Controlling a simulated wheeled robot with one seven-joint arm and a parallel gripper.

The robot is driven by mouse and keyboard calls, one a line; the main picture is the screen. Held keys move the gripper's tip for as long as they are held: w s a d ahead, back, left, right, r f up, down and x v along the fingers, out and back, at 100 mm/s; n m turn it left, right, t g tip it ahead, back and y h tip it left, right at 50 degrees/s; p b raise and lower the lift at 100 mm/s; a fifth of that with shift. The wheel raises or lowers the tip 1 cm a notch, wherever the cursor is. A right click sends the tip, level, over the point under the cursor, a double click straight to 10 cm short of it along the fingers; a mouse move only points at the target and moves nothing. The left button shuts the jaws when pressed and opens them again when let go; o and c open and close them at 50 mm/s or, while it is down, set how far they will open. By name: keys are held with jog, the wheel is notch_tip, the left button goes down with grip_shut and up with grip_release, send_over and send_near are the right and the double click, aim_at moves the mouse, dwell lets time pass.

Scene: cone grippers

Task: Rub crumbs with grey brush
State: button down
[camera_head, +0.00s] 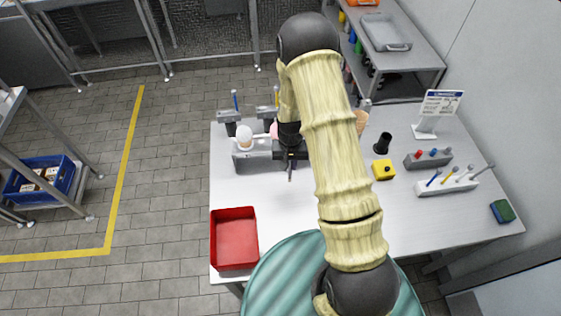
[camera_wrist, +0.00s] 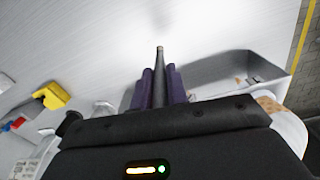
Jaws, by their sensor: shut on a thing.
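My gripper (camera_head: 291,158) is over the table, left of its middle, with its fingers pointing down. In the wrist view its two purple fingers (camera_wrist: 161,88) are closed around a slim dark grey rod, which I take for the grey brush (camera_wrist: 160,62). Its thin end also shows below my gripper in the head view (camera_head: 290,174). Its bristles cannot be made out. Small brown bits, perhaps the crumbs (camera_wrist: 239,80), lie in a grey tray (camera_wrist: 268,58) beside the fingers. Part of the tray is hidden behind my gripper.
A white ball-topped item (camera_head: 244,136) stands at the grey tray. A red bin (camera_head: 235,240) is at the front left. A yellow block (camera_head: 383,170), a tool rack (camera_head: 447,187) and a green-blue sponge (camera_head: 502,211) are on the right. The table's centre is partly hidden by my arm.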

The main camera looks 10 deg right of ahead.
jog(key=a+m, duration=0.1)
jog(key=a+r+m, duration=0.1)
jog(key=a+m, duration=0.1)
jog(key=shift+r+m, duration=0.3)
jog(key=shift+m, duration=0.1)
jog(key=shift+f, duration=0.15)
